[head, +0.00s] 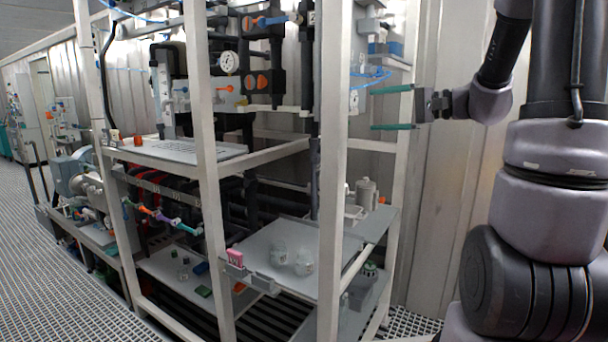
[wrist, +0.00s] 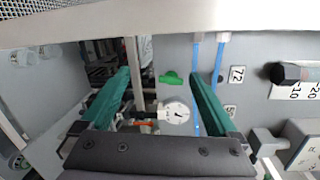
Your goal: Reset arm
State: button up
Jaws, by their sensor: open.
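My gripper (head: 392,108) is at the right of the head view, beside the white frame of the rack. Its two green fingers are spread apart, one above the other, and point left with nothing between them. In the wrist view my gripper (wrist: 160,95) shows its green fingers wide apart and empty. Beyond them are a round pressure gauge (wrist: 174,112), a green valve handle (wrist: 171,78) and blue tubes (wrist: 195,80). My arm stands at the right of the head view, bent at the elbow.
A white rack post (head: 333,150) stands just left of my gripper. A lower shelf (head: 262,245) holds two clear vessels (head: 290,258) and a pink object (head: 235,257). Another gauge (head: 229,62) sits among dark pipes. A bare wall panel (head: 450,190) is behind my arm.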

jog(key=s+a+f+n+g+h, duration=0.1)
jog(key=s+a+n+g+h, duration=0.1)
jog(key=s+a+g, duration=0.45)
jog(key=s+d+f+n+t+h, duration=0.1)
jog(key=s+d+t+h, duration=0.4)
jog(key=s+h, duration=0.5)
jog(key=s+d, duration=0.1)
jog(key=s, duration=0.2)
jog(key=shift+s+f+n, duration=0.15)
jog(key=shift+f+n, duration=0.05)
jog(key=shift+n, duration=0.2)
